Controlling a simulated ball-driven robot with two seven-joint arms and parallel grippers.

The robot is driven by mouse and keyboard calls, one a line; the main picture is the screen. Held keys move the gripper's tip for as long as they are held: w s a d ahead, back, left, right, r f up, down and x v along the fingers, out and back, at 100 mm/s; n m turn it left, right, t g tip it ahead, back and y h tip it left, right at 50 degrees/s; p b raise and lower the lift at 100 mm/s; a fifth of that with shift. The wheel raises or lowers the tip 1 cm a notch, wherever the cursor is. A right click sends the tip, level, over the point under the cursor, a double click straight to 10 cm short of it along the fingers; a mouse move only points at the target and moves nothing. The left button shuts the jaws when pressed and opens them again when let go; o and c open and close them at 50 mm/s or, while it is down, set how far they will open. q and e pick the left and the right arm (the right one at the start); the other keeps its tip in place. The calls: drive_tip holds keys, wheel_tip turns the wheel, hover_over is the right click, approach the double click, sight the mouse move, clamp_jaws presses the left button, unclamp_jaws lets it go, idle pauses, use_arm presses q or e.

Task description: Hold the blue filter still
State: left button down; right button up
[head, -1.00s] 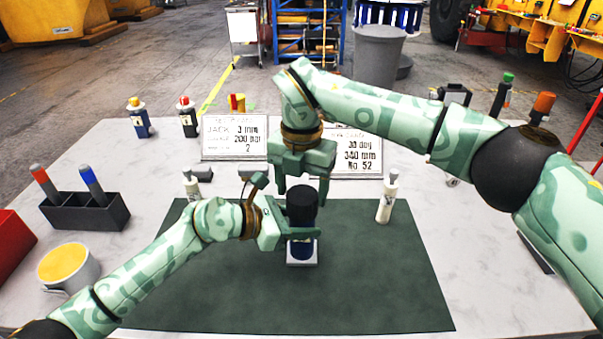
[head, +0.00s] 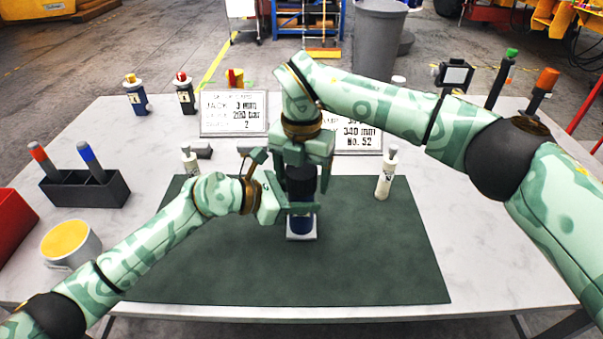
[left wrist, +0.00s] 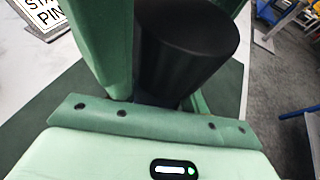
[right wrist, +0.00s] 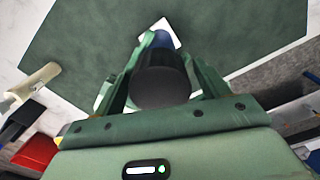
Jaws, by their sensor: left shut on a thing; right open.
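The blue filter (head: 301,224) stands upright on a small white base (head: 301,237) on the dark green mat (head: 380,270). Its black cap (head: 301,183) is on top and also fills much of the left wrist view (left wrist: 190,45). My left gripper (head: 292,210) is shut on the filter's body from the left, below the cap. My right gripper (head: 303,172) points down from above, open, with one finger on each side of the black cap (right wrist: 161,85). Whether those fingers touch it I cannot tell. The fingers hide part of the filter.
White bottles stand at the mat's back edge, one on the right (head: 385,178) and one on the left (head: 189,162). Sign plates (head: 233,113) stand behind. A dark holder with two markers (head: 85,190) and a yellow-topped cup (head: 70,245) are at left. The front mat is clear.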

drive_tip(key=shift+a+r, duration=0.1)
wheel_tip(320, 180, up, 4)
drive_tip(key=shift+r, duration=0.2)
use_arm(q)
drive_tip(key=c, duration=0.6)
unclamp_jaws()
drive_tip(key=shift+c, duration=0.2)
drive_tip(key=shift+a, duration=0.1)
